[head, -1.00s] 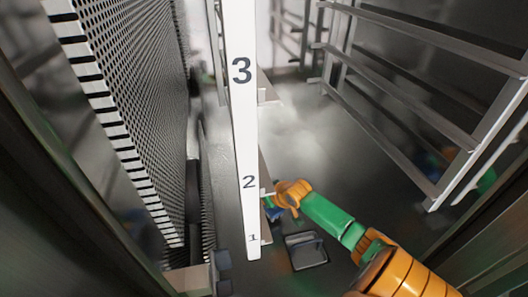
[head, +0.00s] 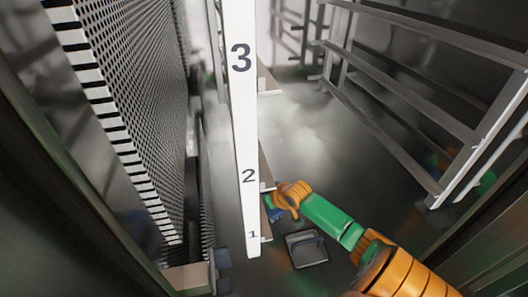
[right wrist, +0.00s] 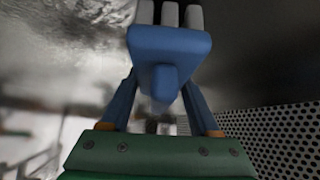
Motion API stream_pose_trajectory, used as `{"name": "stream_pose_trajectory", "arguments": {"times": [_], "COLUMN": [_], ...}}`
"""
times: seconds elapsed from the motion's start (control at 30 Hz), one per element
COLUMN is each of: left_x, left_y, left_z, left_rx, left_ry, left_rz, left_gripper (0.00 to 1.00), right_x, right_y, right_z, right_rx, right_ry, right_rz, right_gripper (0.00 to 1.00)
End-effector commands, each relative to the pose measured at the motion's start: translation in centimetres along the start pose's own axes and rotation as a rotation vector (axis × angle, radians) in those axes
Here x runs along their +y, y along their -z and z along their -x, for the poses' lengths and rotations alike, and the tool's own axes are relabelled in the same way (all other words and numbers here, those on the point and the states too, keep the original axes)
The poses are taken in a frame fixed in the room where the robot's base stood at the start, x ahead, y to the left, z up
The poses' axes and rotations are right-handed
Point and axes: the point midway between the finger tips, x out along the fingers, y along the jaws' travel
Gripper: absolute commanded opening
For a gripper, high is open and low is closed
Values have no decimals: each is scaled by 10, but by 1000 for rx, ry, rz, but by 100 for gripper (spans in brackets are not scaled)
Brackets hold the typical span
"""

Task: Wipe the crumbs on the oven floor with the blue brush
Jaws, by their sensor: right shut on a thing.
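My right arm reaches into the oven from the lower right in the head view. Its gripper (head: 271,207) is low, close to the oven floor (head: 315,150), beside a white numbered post that partly hides it. In the right wrist view my right gripper (right wrist: 163,88) is shut on the blue brush (right wrist: 172,45), with a finger on each side. The brush's pale bristles (right wrist: 168,12) show at the top edge. Contact between bristles and floor cannot be made out. No crumbs can be told apart on the grey, shiny floor. My left gripper is not in view.
The white post (head: 239,120) marked 1, 2, 3 stands left of my right gripper. A perforated panel (head: 135,90) lines the left. Metal rack rails (head: 400,85) line the right. A dark square fitting (head: 306,248) lies in front on the floor. The floor beyond is clear.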

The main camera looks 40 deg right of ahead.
Motion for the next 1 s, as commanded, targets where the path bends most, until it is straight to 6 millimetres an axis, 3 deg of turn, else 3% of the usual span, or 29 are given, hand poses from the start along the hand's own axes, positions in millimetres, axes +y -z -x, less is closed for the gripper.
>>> {"name": "stream_pose_trajectory", "arguments": {"times": [0.33, 0.73, 1.0], "left_x": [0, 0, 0], "left_y": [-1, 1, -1], "left_z": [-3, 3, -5], "left_rx": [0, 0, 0], "left_ry": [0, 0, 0], "left_rz": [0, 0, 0], "left_gripper": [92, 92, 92], "right_x": [1, 36, 61], "right_y": [-3, -12, -23], "right_z": [-3, 7, 10], "right_rx": [1, 0, -1], "right_ry": [0, -1, -3], "right_rz": [1, 0, 1], "right_gripper": [0, 0, 0]}}
